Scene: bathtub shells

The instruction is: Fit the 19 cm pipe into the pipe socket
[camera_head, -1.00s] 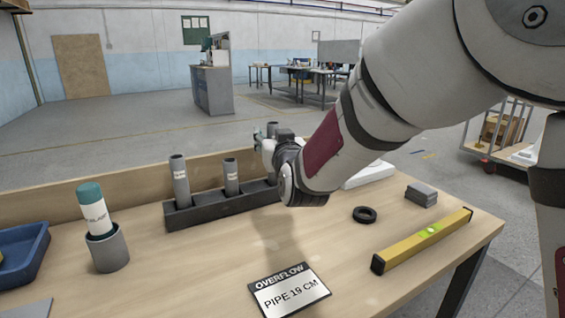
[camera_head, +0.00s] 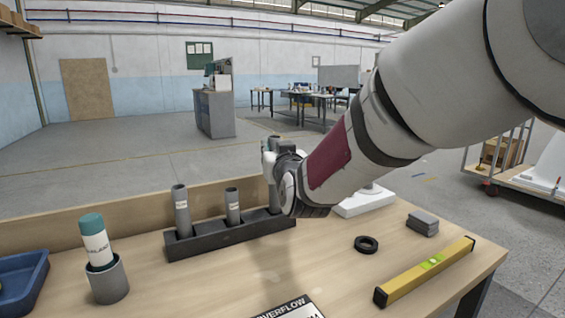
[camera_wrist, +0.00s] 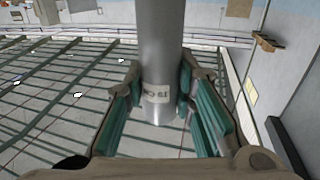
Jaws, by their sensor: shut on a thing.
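My gripper (camera_head: 275,158) is shut on a grey pipe (camera_wrist: 160,50), whose small label looks like 19 CM upside down in the wrist view. The held pipe (camera_head: 272,175) also shows in the head view above the right end of a dark rack (camera_head: 188,246). My wrist hides part of it, so I cannot tell whether its lower end is clear of the rack. I cannot clearly make out the pipe socket. A white block (camera_head: 362,205) with a raised part on top stands behind my arm, partly hidden.
Two other grey pipes stand in the rack, a taller one (camera_head: 182,212) and a shorter one (camera_head: 232,207). A teal-capped bottle (camera_head: 96,243) sits in a grey cup (camera_head: 108,284). A black ring (camera_head: 366,244), grey pads (camera_head: 422,224) and a yellow level (camera_head: 425,272) lie right.

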